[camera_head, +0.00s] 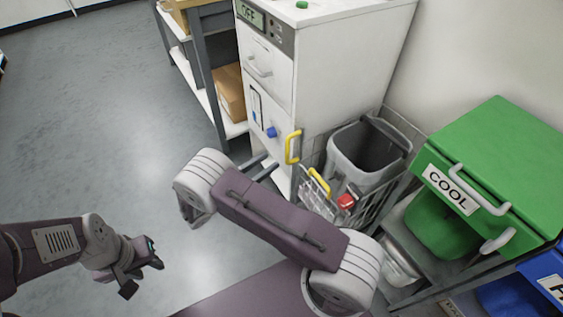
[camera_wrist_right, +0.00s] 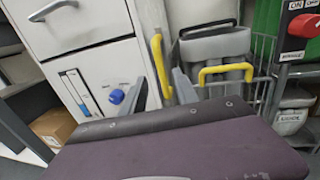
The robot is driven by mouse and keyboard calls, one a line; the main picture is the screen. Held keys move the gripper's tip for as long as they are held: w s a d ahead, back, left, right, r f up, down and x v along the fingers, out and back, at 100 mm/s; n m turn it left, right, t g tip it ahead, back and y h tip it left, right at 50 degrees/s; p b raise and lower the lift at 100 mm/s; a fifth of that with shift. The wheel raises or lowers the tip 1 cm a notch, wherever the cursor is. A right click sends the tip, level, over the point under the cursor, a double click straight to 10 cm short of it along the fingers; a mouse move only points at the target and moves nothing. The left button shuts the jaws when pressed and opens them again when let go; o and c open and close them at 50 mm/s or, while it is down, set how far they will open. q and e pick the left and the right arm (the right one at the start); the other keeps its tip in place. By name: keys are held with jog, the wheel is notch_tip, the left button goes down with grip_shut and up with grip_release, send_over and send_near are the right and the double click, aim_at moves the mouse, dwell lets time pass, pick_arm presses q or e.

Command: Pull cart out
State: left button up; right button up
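The cart (camera_head: 388,205) looks like a wire-sided basket holding a grey bin (camera_head: 345,150), standing between the white cabinet and the green bin. Its yellow handle (camera_head: 319,183) faces me; it also shows in the right wrist view (camera_wrist_right: 226,69), right of my fingers. A second, upright yellow handle (camera_head: 293,148) is on the white cabinet (camera_head: 270,110). My right gripper (camera_head: 262,168) is open and empty in front of the cabinet, left of the cart handle; its spread fingers show in the wrist view (camera_wrist_right: 160,92). My left gripper (camera_head: 142,276) is open and empty over the floor, far from the cart.
A green bin labelled COOL (camera_head: 500,165) stands on a rack to the right, with a blue bin (camera_head: 548,280) beside it. A red block-like part (camera_head: 346,202) sits near the cart handle. A shelf with cardboard boxes (camera_head: 230,92) stands behind left. The floor (camera_head: 90,120) at left is clear.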

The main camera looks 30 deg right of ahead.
aim_at(286, 150)
jog(key=b+x, duration=0.3)
jog(key=x, duration=0.5)
jog(key=shift+f, duration=0.2)
jog(key=shift+w+d+r, duration=0.15)
jog(key=shift+d, duration=0.45)
grip_shut()
dwell(0.6)
